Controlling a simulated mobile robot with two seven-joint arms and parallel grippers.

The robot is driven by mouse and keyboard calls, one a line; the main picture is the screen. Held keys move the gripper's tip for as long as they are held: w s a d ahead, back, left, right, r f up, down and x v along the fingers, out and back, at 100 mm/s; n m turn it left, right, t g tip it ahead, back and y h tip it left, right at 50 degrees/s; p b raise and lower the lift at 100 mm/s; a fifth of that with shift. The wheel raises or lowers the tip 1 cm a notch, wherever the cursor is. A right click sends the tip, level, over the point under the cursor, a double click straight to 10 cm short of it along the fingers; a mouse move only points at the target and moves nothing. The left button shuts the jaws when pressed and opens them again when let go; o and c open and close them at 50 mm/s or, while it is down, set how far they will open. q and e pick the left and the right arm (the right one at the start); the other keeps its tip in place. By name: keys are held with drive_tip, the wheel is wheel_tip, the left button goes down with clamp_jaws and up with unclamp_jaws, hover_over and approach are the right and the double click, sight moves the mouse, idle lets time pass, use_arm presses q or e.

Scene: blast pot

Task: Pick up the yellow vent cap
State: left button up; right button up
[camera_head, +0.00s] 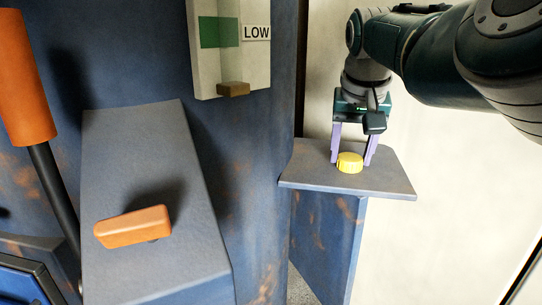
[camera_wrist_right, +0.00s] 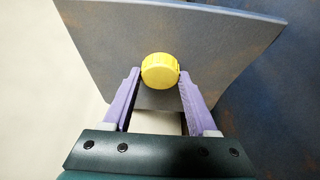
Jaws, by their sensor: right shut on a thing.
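The yellow vent cap (camera_head: 349,163) is a short round cap with a ridged side, at the small grey shelf (camera_head: 310,170) on the blue body. My right gripper (camera_head: 353,160) reaches down from above with its purple fingers on either side of the cap, shut on it. In the right wrist view the cap (camera_wrist_right: 160,71) sits between the two fingertips (camera_wrist_right: 158,75). I cannot tell whether the cap touches the shelf or is slightly above it. My left gripper is not in view.
An orange handle (camera_head: 133,227) lies on a grey sloped panel (camera_head: 150,140) at the left. An orange-gripped lever (camera_head: 25,80) stands at the far left. A gauge box (camera_head: 218,60) beside a LOW label (camera_head: 257,32) is on the blue wall. The shelf around the cap is clear.

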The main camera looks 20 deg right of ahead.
clamp_jaws()
